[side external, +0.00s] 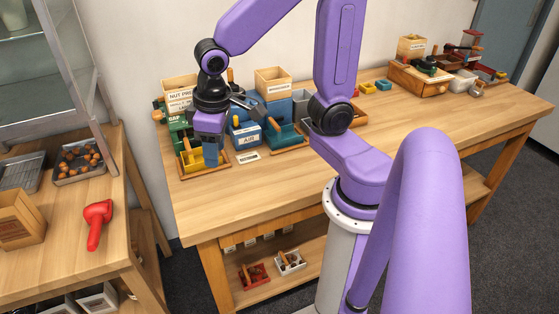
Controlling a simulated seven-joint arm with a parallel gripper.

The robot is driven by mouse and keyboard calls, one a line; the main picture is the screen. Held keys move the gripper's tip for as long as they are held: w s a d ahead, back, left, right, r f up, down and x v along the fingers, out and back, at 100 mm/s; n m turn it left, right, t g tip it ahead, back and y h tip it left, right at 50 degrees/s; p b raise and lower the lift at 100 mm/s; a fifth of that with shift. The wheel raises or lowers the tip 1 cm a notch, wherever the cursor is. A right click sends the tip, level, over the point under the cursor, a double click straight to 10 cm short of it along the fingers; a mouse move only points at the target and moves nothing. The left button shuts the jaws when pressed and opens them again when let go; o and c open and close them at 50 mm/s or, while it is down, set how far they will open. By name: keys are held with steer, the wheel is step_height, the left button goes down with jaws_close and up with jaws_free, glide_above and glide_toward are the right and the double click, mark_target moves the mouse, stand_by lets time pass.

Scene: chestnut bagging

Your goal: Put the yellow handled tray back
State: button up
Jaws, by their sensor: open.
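The yellow handled tray (191,161) sits at the left end of the back table, in or on a low wooden holder (205,172). A wooden handle stands at its left side. My gripper (211,160) points down right at the tray, with its fingers in front of the middle of it. The gripper is open. I cannot tell whether the fingers touch the tray or straddle part of it, as they hide its centre. A teal handled tray (285,136) sits to the right in a similar wooden holder.
A green box (178,135), a wooden nut box (179,84), a blue box marked AIR (247,139) and a wooden box (272,82) crowd close behind. The table front (235,195) is clear. A red tool (97,222) lies on the left bench.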

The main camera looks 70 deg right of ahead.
steer(key=s+n+g, duration=0.1)
steer(key=s+n, duration=0.8)
steer(key=s, duration=0.5)
steer(key=shift+s+y, duration=0.2)
steer(key=shift+y, duration=0.2)
steer(key=shift+d, duration=0.1)
